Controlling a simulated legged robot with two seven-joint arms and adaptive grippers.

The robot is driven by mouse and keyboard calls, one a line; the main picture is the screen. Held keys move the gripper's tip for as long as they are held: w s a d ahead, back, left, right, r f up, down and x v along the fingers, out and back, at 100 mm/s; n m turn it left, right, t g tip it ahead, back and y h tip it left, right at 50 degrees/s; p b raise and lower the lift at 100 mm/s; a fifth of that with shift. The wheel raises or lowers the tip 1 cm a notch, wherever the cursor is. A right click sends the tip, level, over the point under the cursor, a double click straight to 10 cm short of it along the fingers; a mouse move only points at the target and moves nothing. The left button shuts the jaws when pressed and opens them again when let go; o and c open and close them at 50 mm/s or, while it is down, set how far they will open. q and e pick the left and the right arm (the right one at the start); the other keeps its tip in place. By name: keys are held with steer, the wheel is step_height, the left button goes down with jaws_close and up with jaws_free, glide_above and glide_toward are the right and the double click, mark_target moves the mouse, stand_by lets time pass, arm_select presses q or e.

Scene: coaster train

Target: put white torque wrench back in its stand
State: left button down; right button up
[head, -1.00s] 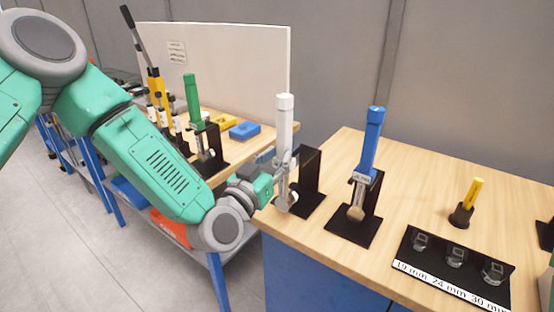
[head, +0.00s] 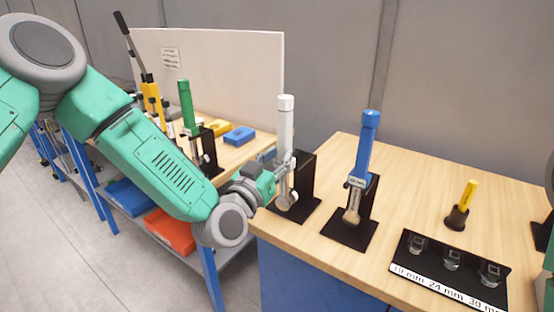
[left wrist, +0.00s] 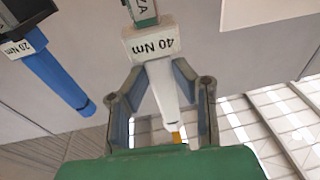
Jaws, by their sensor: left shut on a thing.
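The white torque wrench (head: 286,125) stands upright, handle up, at the left end of the near wooden bench. Its round head is low, in front of its black stand (head: 306,175); I cannot tell whether it is seated there. My left gripper (head: 273,168) is shut on the wrench from the left, below the handle. In the left wrist view, the white wrench (left wrist: 148,45) shows a "40 Nm" label and lies between the fingers of the left gripper (left wrist: 158,80). My right gripper is not in view.
A blue wrench (head: 366,145) stands in its own black stand (head: 352,235) to the right; it also shows in the left wrist view (left wrist: 62,75). A socket tray (head: 450,270) and a yellow-handled tool (head: 467,195) are further right. A green wrench (head: 187,105) is on the far bench.

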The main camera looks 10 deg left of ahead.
mark_target(291, 144)
arm_select(q)
steer(key=shift+b+x, duration=0.3)
steer(key=shift+x, duration=0.95)
steer(key=shift+w+r, duration=0.2)
steer(key=shift+w+d+b, duration=0.3)
steer(key=shift+w, duration=0.3)
steer(key=shift+w+d+f, duration=0.1)
steer(key=shift+w+d, duration=0.15)
steer(key=shift+w, duration=0.55)
steer(key=shift+w+a+f+t+b, duration=0.15)
steer(key=shift+t+b, duration=0.35)
steer(key=shift+b, duration=1.1)
steer(key=shift+d+f+t+b, duration=0.15)
steer(key=shift+t+b, duration=0.35)
steer(key=shift+b, duration=1.1)
